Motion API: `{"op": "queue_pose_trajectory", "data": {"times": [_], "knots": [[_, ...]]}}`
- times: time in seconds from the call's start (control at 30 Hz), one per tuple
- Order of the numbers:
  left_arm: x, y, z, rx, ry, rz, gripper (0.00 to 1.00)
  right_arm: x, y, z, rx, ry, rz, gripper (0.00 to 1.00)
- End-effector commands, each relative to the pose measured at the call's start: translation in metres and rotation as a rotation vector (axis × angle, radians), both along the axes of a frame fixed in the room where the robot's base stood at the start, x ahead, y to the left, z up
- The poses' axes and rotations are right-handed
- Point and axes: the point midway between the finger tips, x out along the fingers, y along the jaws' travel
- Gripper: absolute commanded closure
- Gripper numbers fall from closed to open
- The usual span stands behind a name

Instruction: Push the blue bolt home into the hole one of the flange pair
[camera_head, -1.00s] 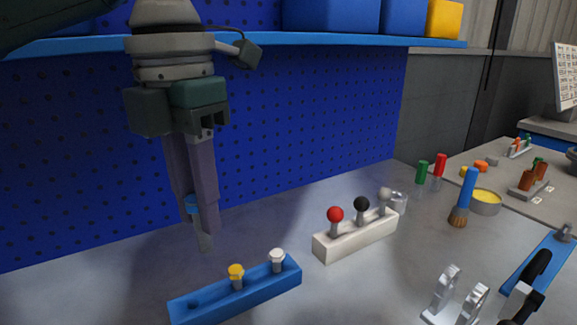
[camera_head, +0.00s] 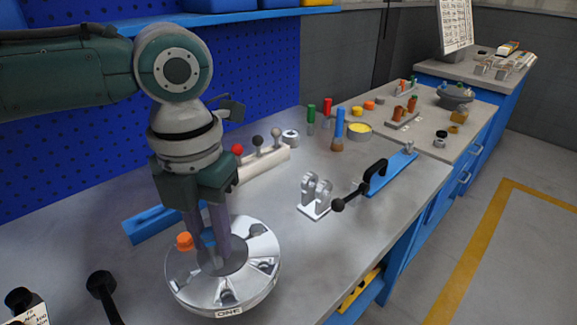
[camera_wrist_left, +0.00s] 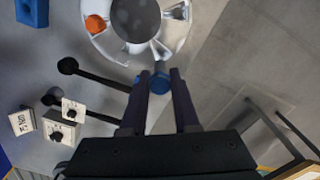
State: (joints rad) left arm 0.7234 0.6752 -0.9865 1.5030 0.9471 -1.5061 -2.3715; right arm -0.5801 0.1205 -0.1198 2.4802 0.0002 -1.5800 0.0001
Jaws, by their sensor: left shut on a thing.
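My left gripper (camera_head: 212,262) reaches down over the silver flanged shell (camera_head: 262,268), which stands on the bench. It is shut on the blue bolt (camera_wrist_left: 160,79), whose blue head shows between the fingers in the left wrist view. There the bolt appears beside the flange rim (camera_wrist_left: 176,30). An orange bolt head (camera_head: 184,241) sits on the far-left part of the flange. A label reading ONE (camera_head: 229,311) is on the near rim. The fingers hide much of the blue bolt, and I cannot tell whether its tip touches the hole. My right gripper is not in view.
A blue bolt rack (camera_head: 150,224) lies behind the shell. Black-knobbed tools (camera_head: 101,285) stand at the near left, by a tag (camera_head: 32,314). A silver bracket (camera_head: 315,194) and a blue bar with a black handle (camera_head: 388,172) are to the right. Bench between shell and bracket is clear.

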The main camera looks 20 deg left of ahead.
Motion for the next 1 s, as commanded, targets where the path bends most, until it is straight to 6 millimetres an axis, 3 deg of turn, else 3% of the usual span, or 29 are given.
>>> {"op": "queue_pose_trajectory", "data": {"times": [0.23,0.7,1.0], "knots": [[0.000,0.000,0.003,0.000,0.000,0.005,1.00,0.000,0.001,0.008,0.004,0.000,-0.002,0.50],[0.000,0.000,-0.047,0.000,0.000,0.004,1.00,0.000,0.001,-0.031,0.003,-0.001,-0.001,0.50],[0.000,0.000,-0.058,0.000,0.000,0.003,1.00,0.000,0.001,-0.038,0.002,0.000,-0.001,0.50]]}}
